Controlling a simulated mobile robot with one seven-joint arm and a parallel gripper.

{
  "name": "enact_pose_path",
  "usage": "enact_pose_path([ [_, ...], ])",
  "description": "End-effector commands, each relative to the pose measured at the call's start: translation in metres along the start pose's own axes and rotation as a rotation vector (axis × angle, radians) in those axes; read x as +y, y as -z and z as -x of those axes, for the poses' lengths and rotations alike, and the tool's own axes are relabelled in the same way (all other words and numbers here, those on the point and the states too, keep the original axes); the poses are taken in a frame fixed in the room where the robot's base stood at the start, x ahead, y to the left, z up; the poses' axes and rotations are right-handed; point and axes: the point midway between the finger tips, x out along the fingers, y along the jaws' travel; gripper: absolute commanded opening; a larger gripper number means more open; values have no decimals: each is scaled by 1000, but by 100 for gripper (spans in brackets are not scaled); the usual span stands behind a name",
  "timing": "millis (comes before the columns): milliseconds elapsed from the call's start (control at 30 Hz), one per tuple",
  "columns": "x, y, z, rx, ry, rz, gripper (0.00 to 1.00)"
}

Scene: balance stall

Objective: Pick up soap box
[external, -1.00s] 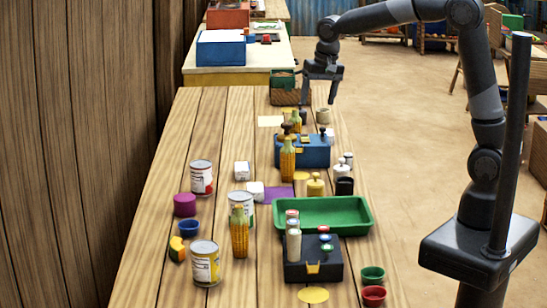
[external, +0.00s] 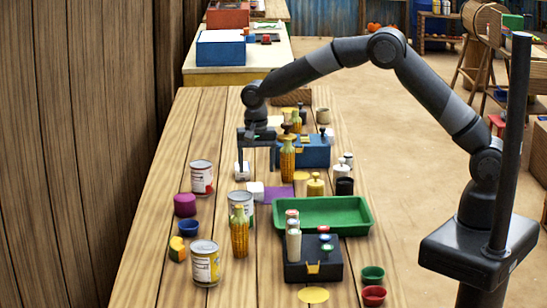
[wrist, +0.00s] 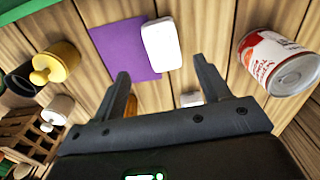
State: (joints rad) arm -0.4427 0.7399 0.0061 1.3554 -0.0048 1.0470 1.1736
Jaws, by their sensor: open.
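Two small white boxes lie on the wooden table, and I cannot tell which is the soap box. The farther white box (external: 242,171) is just under my gripper (external: 255,165) in the external view. In the wrist view it shows as a small white piece (wrist: 190,98) between the fingers, mostly hidden by my gripper (wrist: 161,72). The nearer white box (external: 255,190) lies at the edge of a purple mat (external: 278,195). It also shows whole beyond the fingertips in the wrist view (wrist: 162,43). My gripper is open, empty and pointing down.
A red-and-white can (external: 201,178) stands left of the boxes. A corn-shaped bottle (external: 287,160) and a blue case (external: 316,152) are close on the right. A green tray (external: 321,213), more cans and a black case (external: 300,270) are nearer the camera.

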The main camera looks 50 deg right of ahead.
Motion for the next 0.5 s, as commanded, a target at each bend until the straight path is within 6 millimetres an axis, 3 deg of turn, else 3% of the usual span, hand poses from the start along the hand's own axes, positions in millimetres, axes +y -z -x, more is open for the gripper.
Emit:
enact_pose_path([
  [100, 0, 0, -18, -1, -2, 0, 69],
  [367, -1, 0, -35, -1, -1, 1, 69],
  [500, -4, -1, -54, -1, -1, 2, 69],
])
